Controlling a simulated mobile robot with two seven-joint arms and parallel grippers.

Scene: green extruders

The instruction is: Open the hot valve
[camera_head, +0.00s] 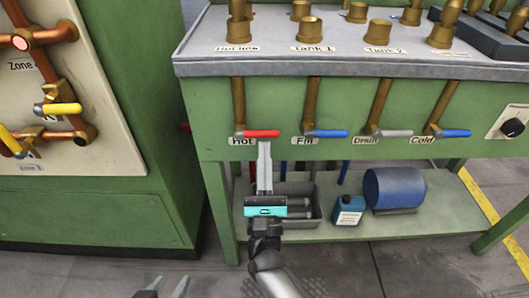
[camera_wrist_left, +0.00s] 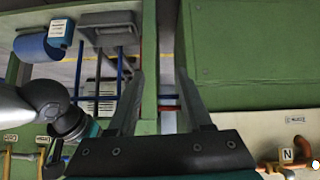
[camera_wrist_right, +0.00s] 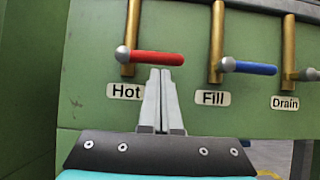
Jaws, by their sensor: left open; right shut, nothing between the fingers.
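The hot valve's red handle (camera_head: 262,133) sits on a brass pipe above the "Hot" label on the green bench front. It points to the right, level. In the right wrist view the red handle (camera_wrist_right: 157,58) lies just above my fingertips. My right gripper (camera_head: 264,145) is shut and empty, with its tips just below the handle; I cannot tell whether they touch it. It also shows in the right wrist view (camera_wrist_right: 160,75). My left gripper (camera_head: 162,288) is low at the bottom edge of the head view, away from the valve. It is open and empty in the left wrist view (camera_wrist_left: 160,80).
The blue Fill handle (camera_head: 328,133) is close to the right, followed by the grey Drain handle (camera_head: 393,133) and the blue Cold handle (camera_head: 453,133). A grey bin (camera_head: 314,190), a blue canister (camera_head: 348,210) and a blue cylinder (camera_head: 394,188) stand on the lower shelf. A green cabinet (camera_head: 130,90) stands left.

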